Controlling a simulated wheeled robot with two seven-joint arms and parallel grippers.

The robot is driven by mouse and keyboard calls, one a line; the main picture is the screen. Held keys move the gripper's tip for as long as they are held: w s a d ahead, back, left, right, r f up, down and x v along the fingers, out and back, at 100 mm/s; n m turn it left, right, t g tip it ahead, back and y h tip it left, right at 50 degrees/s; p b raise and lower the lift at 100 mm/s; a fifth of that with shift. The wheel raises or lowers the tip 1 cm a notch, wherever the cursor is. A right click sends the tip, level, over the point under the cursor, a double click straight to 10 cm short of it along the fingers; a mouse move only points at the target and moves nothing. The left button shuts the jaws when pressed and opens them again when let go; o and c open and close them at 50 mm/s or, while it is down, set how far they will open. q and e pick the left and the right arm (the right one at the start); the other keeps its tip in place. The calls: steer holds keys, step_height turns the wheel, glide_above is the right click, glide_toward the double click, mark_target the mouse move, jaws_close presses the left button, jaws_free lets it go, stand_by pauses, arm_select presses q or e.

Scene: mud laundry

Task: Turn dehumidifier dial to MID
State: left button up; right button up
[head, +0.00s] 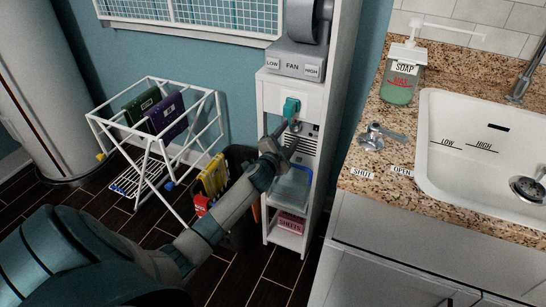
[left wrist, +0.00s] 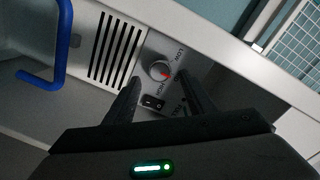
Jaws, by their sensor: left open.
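The dehumidifier is a pale panel with dark vent slots (left wrist: 112,50) in the left wrist view; its slotted front (head: 305,143) also shows in the narrow white shelf unit in the head view. Small lettering rings the dial; LOW is above right, and the rest is hard to read. My left gripper (left wrist: 158,78) is open, with its two dark fingertips on either side of the dial. Contact cannot be told. In the head view my left gripper (head: 284,128) hides the dial.
A black rocker switch (left wrist: 152,102) sits beside the dial. A blue handle (left wrist: 62,45) is at the left. A teal fitting (head: 291,107) is just above my gripper, under the FAN box (head: 293,62). A drying rack (head: 150,150) stands left, the sink counter (head: 365,165) right.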

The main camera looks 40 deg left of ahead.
arm_select(q)
steer(key=v, duration=1.4)
steer(key=shift+s+p, duration=0.3)
arm_select(e)
steer(key=shift+d+f, duration=0.3)
steer(key=shift+f, duration=0.15)
arm_select(q)
steer(key=shift+d, duration=0.1)
arm_select(e)
steer(key=shift+s+f+g, duration=0.1)
steer(key=shift+s+g, duration=0.2)
steer(key=shift+s, duration=0.05)
